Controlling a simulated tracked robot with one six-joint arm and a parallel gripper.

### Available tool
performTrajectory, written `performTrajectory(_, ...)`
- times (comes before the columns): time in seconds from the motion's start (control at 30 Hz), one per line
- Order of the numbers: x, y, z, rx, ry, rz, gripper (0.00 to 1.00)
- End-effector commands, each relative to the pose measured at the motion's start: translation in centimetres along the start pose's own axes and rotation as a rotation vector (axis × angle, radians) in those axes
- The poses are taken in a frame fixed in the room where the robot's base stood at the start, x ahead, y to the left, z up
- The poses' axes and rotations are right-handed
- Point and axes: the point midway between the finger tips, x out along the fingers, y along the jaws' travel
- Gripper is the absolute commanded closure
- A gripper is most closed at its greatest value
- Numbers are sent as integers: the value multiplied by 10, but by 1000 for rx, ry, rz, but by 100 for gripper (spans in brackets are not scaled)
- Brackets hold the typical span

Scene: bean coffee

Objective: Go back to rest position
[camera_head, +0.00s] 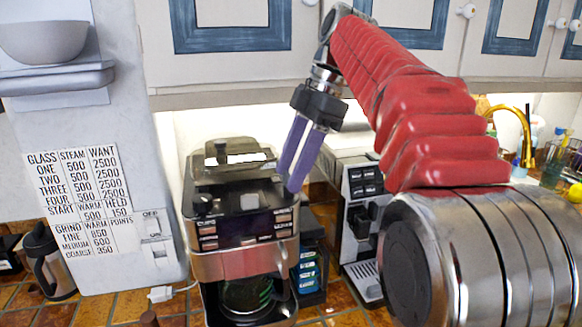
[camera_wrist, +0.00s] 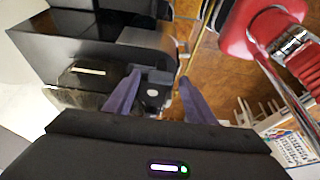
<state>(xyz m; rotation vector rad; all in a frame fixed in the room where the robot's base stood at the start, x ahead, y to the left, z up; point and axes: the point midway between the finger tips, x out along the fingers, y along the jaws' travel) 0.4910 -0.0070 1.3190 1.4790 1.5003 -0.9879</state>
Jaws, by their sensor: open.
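My gripper (camera_head: 294,188) has two purple fingers pointing down and is held in the air at the upper right of the coffee machine (camera_head: 245,262). In the wrist view my gripper (camera_wrist: 156,90) shows its fingers apart, with nothing between them. The arm rises in red segments from the right and bends down at the top. The coffee machine is black and silver with a glass carafe (camera_head: 248,298) in its base. I cannot tell whether the fingertips touch the machine's top edge.
A second machine (camera_head: 362,188) with buttons stands right of the coffee machine. Cabinets (camera_head: 232,62) hang above, close to my arm. A brass tap (camera_head: 522,120) is at the right.

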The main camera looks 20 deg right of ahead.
Motion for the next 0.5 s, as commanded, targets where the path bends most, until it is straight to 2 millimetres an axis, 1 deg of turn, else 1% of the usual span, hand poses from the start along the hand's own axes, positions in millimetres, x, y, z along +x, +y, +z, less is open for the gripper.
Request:
performTrajectory(0.27, 0, -1, 1, 19, -7, 11, 50)
performTrajectory(0.37, -1, -3, 4, 59, -23, 38, 50)
performTrajectory(0.5, -1, -8, 12, 155, -57, 98, 50)
